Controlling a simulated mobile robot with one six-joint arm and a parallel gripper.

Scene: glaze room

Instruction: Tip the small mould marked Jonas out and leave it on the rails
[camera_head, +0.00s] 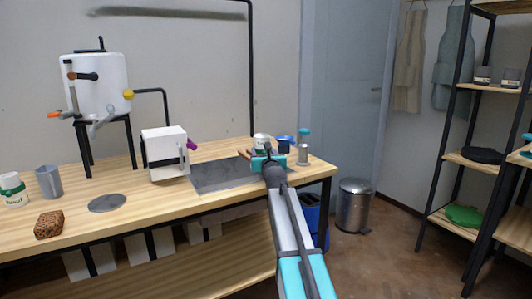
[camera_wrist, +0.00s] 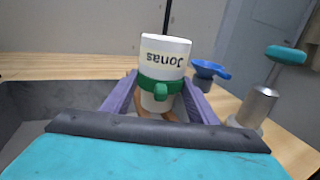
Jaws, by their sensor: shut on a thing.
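The small white mould marked Jonas (camera_wrist: 166,62) has a green strap with a clip around it. Its lettering reads upside down in the wrist view, so the mould is inverted. It also shows at the far end of the bench in the head view (camera_head: 262,139). My gripper (camera_wrist: 158,105) is shut on the mould, with a purple finger on each side. Brown wooden rails (camera_head: 245,154) show beside and below it, partly hidden by my gripper. I cannot tell whether the mould touches them. Its downward opening is hidden.
A blue funnel (camera_wrist: 208,70) and a metal cylinder with a teal-topped tool (camera_wrist: 258,106) stand close on the right. A dark sunken tray (camera_head: 225,177) lies left of my arm. A white block (camera_head: 165,153), a grey jug (camera_head: 48,182) and another green-strapped mould (camera_head: 12,192) stand further left.

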